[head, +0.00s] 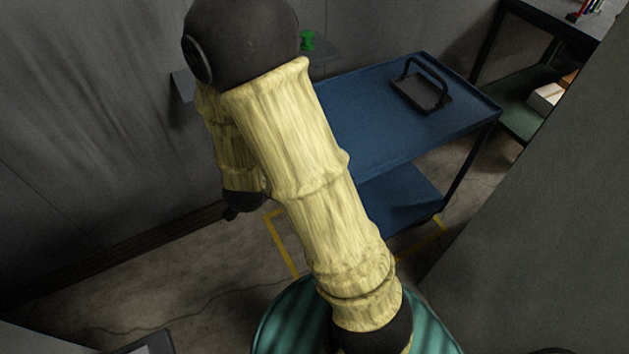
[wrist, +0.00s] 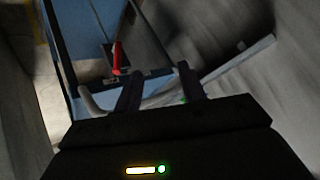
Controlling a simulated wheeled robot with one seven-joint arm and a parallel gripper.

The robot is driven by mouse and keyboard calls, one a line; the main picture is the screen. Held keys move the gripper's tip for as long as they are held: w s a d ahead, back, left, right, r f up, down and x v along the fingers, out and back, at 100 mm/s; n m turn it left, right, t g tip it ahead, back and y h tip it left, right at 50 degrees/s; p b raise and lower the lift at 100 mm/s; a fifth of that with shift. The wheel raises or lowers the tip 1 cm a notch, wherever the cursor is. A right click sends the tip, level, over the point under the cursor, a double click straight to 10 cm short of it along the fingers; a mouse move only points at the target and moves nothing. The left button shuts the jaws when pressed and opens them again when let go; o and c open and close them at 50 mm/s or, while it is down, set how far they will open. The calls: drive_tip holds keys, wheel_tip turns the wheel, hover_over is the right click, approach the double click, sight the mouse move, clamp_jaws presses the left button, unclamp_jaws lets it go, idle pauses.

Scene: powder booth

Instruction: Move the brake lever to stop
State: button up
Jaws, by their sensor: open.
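The red lever (wrist: 117,56), which I take for the brake lever, stands at the near end of the blue cart (wrist: 88,28) in the wrist view. A dark plate lies behind it. My gripper (wrist: 160,78) is open, its two dark fingers pointing toward the cart's end. The lever shows just beyond and left of the left finger, not between the fingers; whether they touch cannot be told. In the head view the blue cart (head: 385,115) stands behind my arm, which hides its near end and the lever.
A pale curved bar (wrist: 92,106), perhaps the cart's handle, passes close around the fingers. A black-handled item (head: 424,88) lies on the cart's top. A green knob (head: 308,41) sits near the wall. A dark shelf unit (head: 530,110) stands right; a grey panel (head: 540,210) fills the right side.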

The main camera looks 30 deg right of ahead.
drive_tip(key=s+d+f+m+t+h+b, duration=0.1)
drive_tip(key=s+d+f+m+h+b, duration=0.1)
drive_tip(key=f+h+b, duration=0.3)
drive_tip(key=s+d+f+m+t+h+b, duration=0.1)
drive_tip(key=s+d+f+m+h+b, duration=0.1)
drive_tip(key=f+h+b, duration=0.3)
wheel_tip(320, 180, down, 4)
drive_tip(key=b, duration=0.4)
drive_tip(key=shift+s+r+m+h, duration=0.2)
drive_tip(key=shift+s+m+h, duration=0.1)
drive_tip(key=shift+s, duration=0.05)
drive_tip(key=shift+w+d, duration=0.1)
drive_tip(key=shift+d, duration=0.05)
drive_tip(key=x, duration=1.7)
drive_tip(key=shift+w+r, duration=0.15)
drive_tip(key=shift+w, duration=0.05)
clamp_jaws()
